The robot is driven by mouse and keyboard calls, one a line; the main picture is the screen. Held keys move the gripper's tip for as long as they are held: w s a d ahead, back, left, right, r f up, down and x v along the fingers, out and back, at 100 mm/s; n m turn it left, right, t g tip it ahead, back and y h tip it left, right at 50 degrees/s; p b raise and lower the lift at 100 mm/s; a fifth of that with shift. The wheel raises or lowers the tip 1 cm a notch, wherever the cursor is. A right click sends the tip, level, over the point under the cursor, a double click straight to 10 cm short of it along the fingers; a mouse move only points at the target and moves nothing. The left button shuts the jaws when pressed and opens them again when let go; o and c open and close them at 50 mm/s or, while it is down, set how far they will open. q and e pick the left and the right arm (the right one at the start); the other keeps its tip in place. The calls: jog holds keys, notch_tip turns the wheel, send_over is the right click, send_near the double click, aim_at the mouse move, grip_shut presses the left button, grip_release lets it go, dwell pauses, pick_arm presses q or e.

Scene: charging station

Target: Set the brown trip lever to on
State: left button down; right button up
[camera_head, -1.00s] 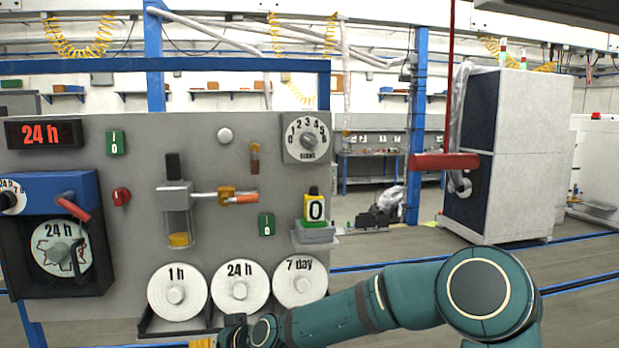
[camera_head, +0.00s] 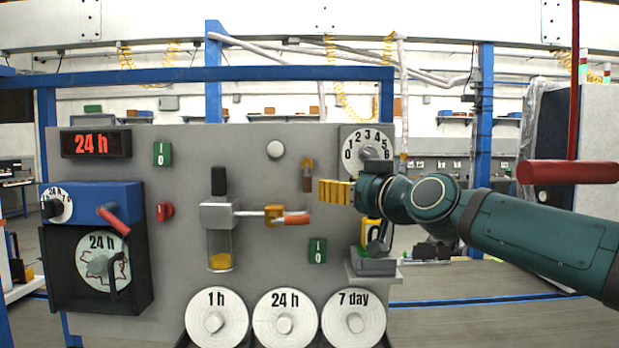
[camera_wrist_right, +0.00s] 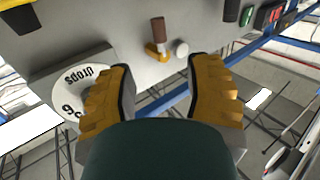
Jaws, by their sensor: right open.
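The brown trip lever (camera_head: 307,184) is on the grey panel, left of the numbered dial. Its orange mount is at the top and the brown handle hangs down. In the right wrist view, which is upside down, the lever (camera_wrist_right: 158,30) shows ahead, beyond the gap between the fingers. My right gripper (camera_head: 337,192) has yellow fingers and is just right of the lever in the head view. The right wrist view shows the fingers (camera_wrist_right: 160,88) spread wide with nothing between them. I see no contact with the lever. My left gripper is not in view.
The numbered dial (camera_head: 367,151) is close above my right gripper. A round white button (camera_head: 276,149) is up-left of the lever. A pipe valve with an orange-red handle (camera_head: 297,218) is below it. A green switch (camera_head: 317,250) and a small shelf (camera_head: 372,267) are lower.

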aim_at(310, 182)
jog(key=p+x, duration=0.4)
jog(key=x, duration=0.6)
jog(key=shift+w+a+p, duration=0.2)
jog(key=shift+w+p, duration=0.05)
jog(key=shift+p, duration=0.15)
jog(key=shift+w+a, duration=0.3)
jog(key=shift+w, duration=0.15)
jog(key=shift+f, duration=0.1)
jog(key=shift+c, duration=0.3)
grip_shut()
